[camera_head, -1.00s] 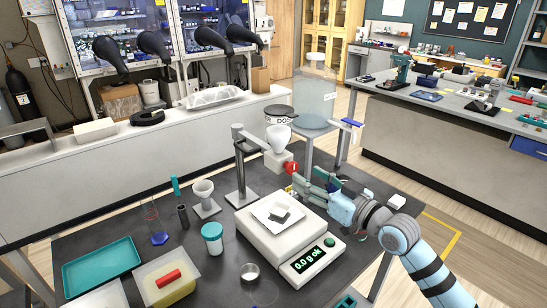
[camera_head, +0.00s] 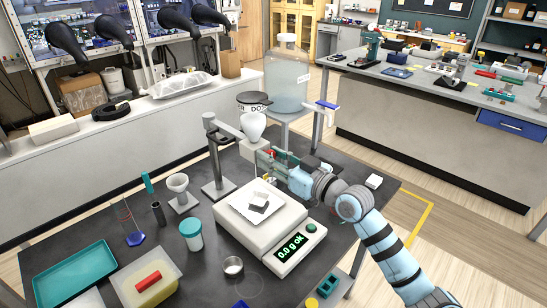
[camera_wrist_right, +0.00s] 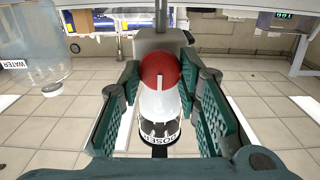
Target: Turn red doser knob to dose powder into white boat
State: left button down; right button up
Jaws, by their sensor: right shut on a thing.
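The red doser knob (camera_wrist_right: 160,71), with a pale mark on its face, sits between the fingers of my right gripper (camera_wrist_right: 158,88), which is shut on it. In the head view my right gripper (camera_head: 270,160) hides most of the knob. The doser (camera_head: 253,125) hangs on a grey stand (camera_head: 214,160), its white hopper above the knob. The display (camera_head: 290,247) reads 0.0 g ok. I see no powder in the boat. My left gripper is out of view.
A water bottle (camera_head: 287,75) stands behind.

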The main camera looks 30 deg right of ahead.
jog(key=shift+m, duration=0.3)
jog(key=shift+f+m+p, duration=0.15)
jog(key=shift+m+p, duration=2.05)
jog(key=shift+m, duration=1.9)
jog(key=o, duration=1.1)
jog(key=shift+w, duration=0.1)
